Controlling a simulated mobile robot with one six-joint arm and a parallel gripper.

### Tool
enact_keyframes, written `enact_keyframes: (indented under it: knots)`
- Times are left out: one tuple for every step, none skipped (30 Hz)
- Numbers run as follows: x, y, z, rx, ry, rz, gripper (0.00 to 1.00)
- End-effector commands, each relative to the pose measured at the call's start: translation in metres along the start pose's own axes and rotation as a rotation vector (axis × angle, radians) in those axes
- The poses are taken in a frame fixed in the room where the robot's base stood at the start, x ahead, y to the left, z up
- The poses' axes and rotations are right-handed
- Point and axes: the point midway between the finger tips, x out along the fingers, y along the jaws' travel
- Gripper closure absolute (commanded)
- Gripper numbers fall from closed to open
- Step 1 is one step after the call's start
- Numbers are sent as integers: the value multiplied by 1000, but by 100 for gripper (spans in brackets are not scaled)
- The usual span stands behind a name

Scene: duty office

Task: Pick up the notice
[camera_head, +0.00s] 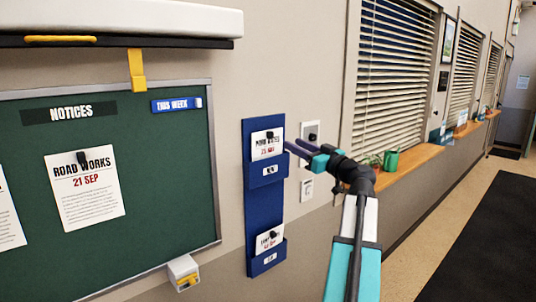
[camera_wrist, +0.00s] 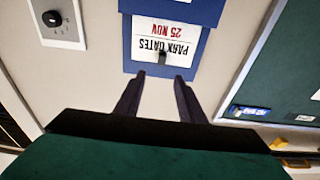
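A white notice, PARK GATES 25 NOV (camera_head: 266,141), stands in the upper pocket of a blue wall rack (camera_head: 262,200). A dark clip or tab sits on it. In the wrist view the notice (camera_wrist: 155,35) appears upside down, with the dark tab (camera_wrist: 162,57) near its edge. My gripper (camera_head: 289,148) is beside the notice on its right. In the wrist view my gripper (camera_wrist: 158,80) is open, its two dark fingers apart, pointing at the notice with nothing between them. I cannot tell the exact gap. A second notice (camera_head: 268,241) is in the lower pocket.
A green board (camera_head: 150,180) carries a ROAD WORKS notice (camera_head: 86,187) at left. A switch box (camera_head: 310,131) and wall plate (camera_head: 307,189) are right of the rack. An orange sill (camera_head: 415,160) holds a green mug (camera_head: 391,159). A small box (camera_head: 183,271) juts below the board.

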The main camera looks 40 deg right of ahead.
Motion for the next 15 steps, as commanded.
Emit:
enact_keyframes:
  knots:
    - [10,1,-3,1,0,-2,64]
    - [14,1,-3,1,0,-2,64]
    - [20,1,-3,1,0,-2,64]
    - [24,0,-3,1,0,-3,64]
    - [29,0,-3,1,0,-2,64]
    - [34,0,-3,1,0,-2,64]
    - [38,1,-3,1,0,-1,64]
    - [42,0,-3,0,0,-2,64]
    - [46,0,-2,0,0,-2,64]
    - [49,0,-2,1,0,-2,64]
    - [51,0,-2,1,0,-1,64]
    - [54,0,-1,0,0,0,64]
    - [55,0,-1,0,0,0,64]
    - [56,0,-1,0,0,0,64]
    - [56,0,0,0,0,0,64]
